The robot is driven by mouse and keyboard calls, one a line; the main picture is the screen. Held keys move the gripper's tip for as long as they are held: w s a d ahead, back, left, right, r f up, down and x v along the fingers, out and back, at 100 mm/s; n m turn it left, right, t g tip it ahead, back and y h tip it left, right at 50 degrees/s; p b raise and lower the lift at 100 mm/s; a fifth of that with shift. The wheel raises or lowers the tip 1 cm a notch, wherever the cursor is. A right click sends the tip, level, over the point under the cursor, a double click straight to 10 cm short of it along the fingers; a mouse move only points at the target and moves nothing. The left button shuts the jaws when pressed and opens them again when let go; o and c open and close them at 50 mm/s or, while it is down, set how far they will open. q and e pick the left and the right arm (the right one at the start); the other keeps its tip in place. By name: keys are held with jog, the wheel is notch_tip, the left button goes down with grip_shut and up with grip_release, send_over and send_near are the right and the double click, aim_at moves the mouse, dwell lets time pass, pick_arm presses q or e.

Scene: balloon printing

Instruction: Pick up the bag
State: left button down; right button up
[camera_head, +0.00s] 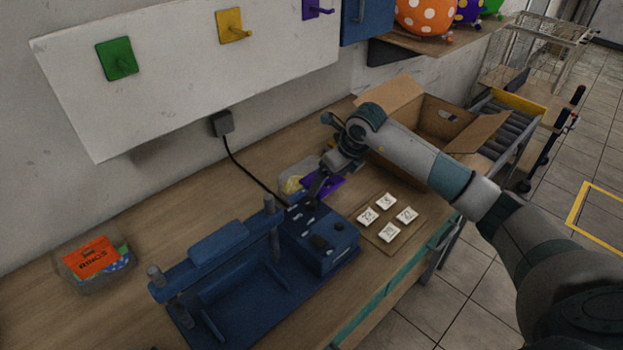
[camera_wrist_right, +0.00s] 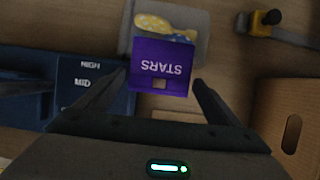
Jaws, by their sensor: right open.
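The bag (camera_wrist_right: 162,62) has a purple header marked STARS, upside down in the right wrist view, and a yellow patterned piece beside it. In the head view the bag's purple part (camera_head: 331,184) shows behind the blue machine, partly hidden by my right gripper (camera_head: 316,188). My right gripper also shows in the wrist view (camera_wrist_right: 160,80), open, with its fingers either side of the purple header. I see no clear contact. My left gripper is not in view.
A blue machine (camera_head: 320,240) stands close to my right gripper. White numbered tiles (camera_head: 386,201) lie to its right, near an open cardboard box (camera_head: 455,115). An orange-labelled RINGS package (camera_head: 93,257) sits at far left.

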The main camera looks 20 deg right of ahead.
dwell(0.4)
jog(key=c, duration=1.2)
jog(key=shift+r, duration=0.1)
jog(key=shift+r+b, duration=3.25)
jog(key=shift+r, duration=5.65)
